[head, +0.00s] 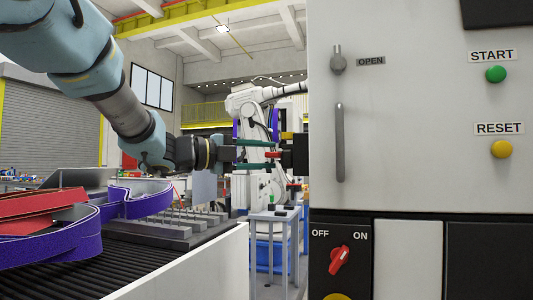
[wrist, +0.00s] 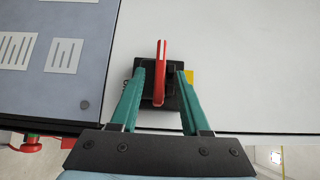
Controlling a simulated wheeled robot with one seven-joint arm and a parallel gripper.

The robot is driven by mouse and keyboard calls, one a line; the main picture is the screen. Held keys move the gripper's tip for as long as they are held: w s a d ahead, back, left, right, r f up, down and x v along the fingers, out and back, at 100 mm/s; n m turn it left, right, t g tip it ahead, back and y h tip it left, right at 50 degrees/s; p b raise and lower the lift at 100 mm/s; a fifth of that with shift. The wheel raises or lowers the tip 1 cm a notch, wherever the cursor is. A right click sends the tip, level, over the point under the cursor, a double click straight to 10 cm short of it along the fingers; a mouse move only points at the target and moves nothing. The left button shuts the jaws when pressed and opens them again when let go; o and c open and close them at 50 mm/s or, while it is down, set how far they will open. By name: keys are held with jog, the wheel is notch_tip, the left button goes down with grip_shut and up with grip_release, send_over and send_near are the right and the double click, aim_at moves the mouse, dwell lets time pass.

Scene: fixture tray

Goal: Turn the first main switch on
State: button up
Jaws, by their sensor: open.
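A switch with a red handle (wrist: 160,60) on a black housing (wrist: 157,101) is in the middle of the wrist view. The handle stands upright in that picture, edge-on. In the head view its black housing (head: 301,153) juts from the cabinet's left side, with the red handle (head: 271,155) pointing left. My gripper (wrist: 160,75) is open, with one teal finger on each side of the handle and gaps visible. In the head view my gripper (head: 274,154) reaches the switch from the left. The frames do not show this switch's on and off marks.
The cabinet (head: 410,120) fills the right side. Its front has a red rotary switch (head: 341,259) between OFF and ON, a green START button (head: 495,74) and a yellow RESET button (head: 500,149). A conveyor (head: 120,252) with purple and red parts lies below my arm.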

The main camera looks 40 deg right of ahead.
jog(key=shift+s+d, duration=0.1)
jog(key=shift+d, duration=0.3)
jog(key=shift+c, duration=0.3)
grip_shut()
